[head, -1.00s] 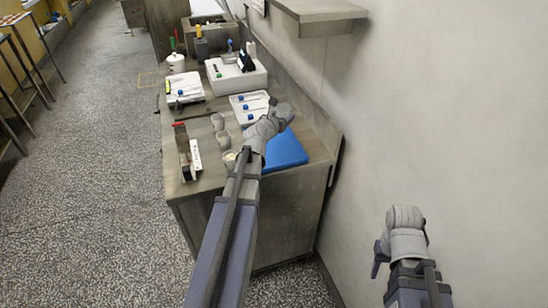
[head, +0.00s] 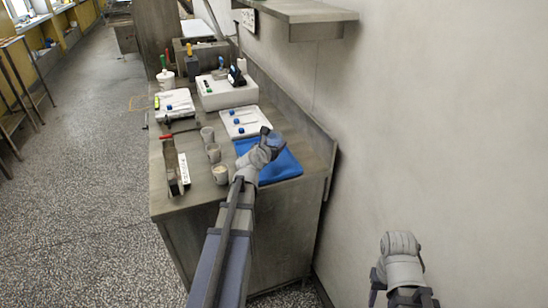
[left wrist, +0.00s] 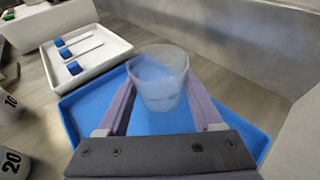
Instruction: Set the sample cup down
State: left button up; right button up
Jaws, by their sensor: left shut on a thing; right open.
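My left gripper (head: 270,142) is shut on a clear, frosted sample cup (left wrist: 158,78). The cup is upright between the two fingers in the left wrist view, and mostly hidden by the gripper in the head view. I cannot tell whether the cup's base touches the mat. My right gripper (head: 402,292) is open and empty, low at the right near the wall, away from the bench.
Several cups, one (head: 220,174) nearest me, stand in a row left of the mat; two show numbers 10 and 20 in the wrist view. A metal holder (head: 176,168) stands at left. A wall bounds the right.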

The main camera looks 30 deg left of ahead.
pick_arm(q)
jog(key=shift+f+b, duration=1.8)
jog(key=shift+f, duration=0.05)
jog(key=shift+f, duration=0.1)
jog(key=shift+f+b, duration=0.15)
jog(key=shift+b, duration=0.15)
jog(key=o, duration=1.1)
jog(key=shift+o, duration=0.2)
